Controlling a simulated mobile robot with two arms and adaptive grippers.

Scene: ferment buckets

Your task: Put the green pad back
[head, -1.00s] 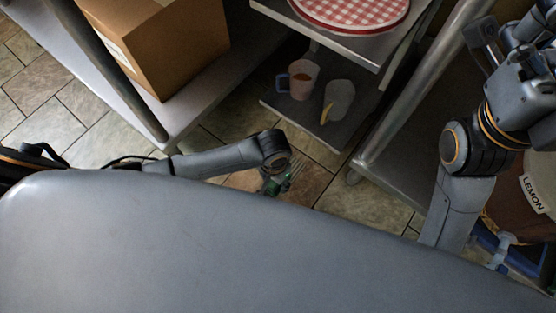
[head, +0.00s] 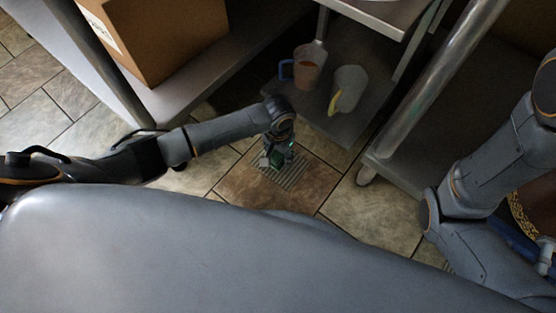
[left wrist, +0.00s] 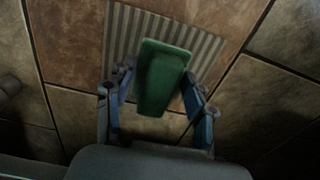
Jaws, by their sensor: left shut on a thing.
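The green pad (left wrist: 162,78) is a flat, tapered green block between the fingers of my left gripper in the left wrist view. My left gripper (head: 277,158) is shut on it above the floor, over a striped grate. In the head view only a small bit of green shows at the gripper. The gripper's two fingers (left wrist: 158,98) flank the pad in the left wrist view. My right arm shows at the right of the head view, but its gripper is out of view.
A striped floor grate (head: 287,179) lies in the tiles below the left gripper. A cardboard box (head: 167,38) sits on a shelf at upper left. Metal legs stand on both sides.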

